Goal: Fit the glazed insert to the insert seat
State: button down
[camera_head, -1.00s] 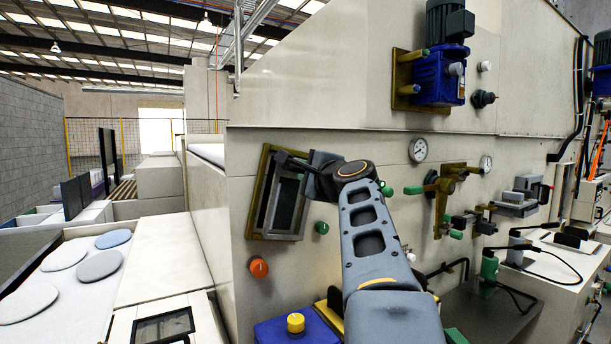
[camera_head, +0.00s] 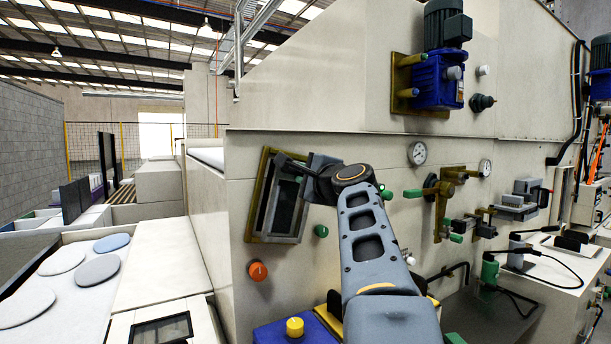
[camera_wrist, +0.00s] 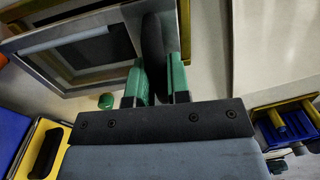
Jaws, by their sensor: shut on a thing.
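The glazed insert (camera_head: 285,207), a grey frame around dark glass, is at the brass-coloured insert seat (camera_head: 261,192) on the beige machine wall. It looks slightly turned against the seat, with brass showing along the left side. In the wrist view the insert's grey frame (camera_wrist: 75,41) fills the upper left, with brass seat edges (camera_wrist: 186,28) around it. My gripper (camera_wrist: 155,88) is shut on a dark upright part, apparently the insert's handle, between its green finger pads. In the head view my gripper (camera_head: 292,165) covers the insert's upper part. Whether the insert is fully flush is unclear.
An orange knob (camera_head: 257,270) and a green knob (camera_head: 321,231) stick out below and right of the seat. A blue box with a yellow knob (camera_head: 295,326) stands underneath. Gauges and brass valve fittings (camera_head: 441,195) crowd the wall to the right.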

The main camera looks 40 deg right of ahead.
jog(key=shift+w+r, duration=0.1)
jog(key=shift+w, duration=0.05)
jog(key=shift+w+d+p, duration=0.15)
jog(key=shift+w+p, duration=0.2)
jog(key=shift+w, duration=0.9)
jog(key=shift+w, duration=0.15)
dwell(0.7)
jog(key=shift+w+d, duration=0.15)
jog(key=shift+w, duration=0.75)
jog(key=c, duration=1)
grip_release()
